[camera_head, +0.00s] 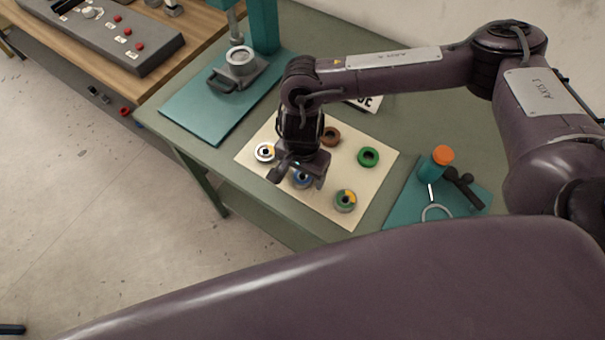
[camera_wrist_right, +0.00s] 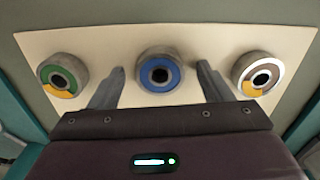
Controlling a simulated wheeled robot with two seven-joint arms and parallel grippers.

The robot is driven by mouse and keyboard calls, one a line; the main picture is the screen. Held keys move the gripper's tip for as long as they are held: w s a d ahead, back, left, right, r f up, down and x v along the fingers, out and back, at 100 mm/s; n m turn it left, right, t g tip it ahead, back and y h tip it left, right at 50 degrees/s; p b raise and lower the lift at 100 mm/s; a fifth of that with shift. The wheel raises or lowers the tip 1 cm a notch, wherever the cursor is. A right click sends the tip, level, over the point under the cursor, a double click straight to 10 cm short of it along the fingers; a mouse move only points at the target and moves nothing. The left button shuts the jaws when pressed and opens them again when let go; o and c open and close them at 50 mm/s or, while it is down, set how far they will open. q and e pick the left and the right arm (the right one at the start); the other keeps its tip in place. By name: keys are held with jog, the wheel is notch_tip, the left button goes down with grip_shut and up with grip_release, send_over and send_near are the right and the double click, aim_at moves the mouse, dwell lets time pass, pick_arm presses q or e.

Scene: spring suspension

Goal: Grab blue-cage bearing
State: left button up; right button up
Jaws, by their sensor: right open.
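The blue-cage bearing (camera_head: 302,180) lies on the cream sheet, partly hidden by my right gripper in the head view. I cannot tell the exact height of the fingertips. My left gripper is not in view.
The cream sheet (camera_head: 345,213) also carries a white-and-yellow bearing (camera_head: 265,152), a green-and-yellow one (camera_head: 345,200), a green one (camera_head: 368,157) and a brown one (camera_head: 331,136). A teal press (camera_head: 240,75) stands left.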

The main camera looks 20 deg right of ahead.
jog(key=c, duration=1.1)
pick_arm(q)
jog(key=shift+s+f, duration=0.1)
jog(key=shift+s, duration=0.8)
pick_arm(e)
jog(key=shift+c, duration=0.4)
jog(key=shift+r, duration=0.1)
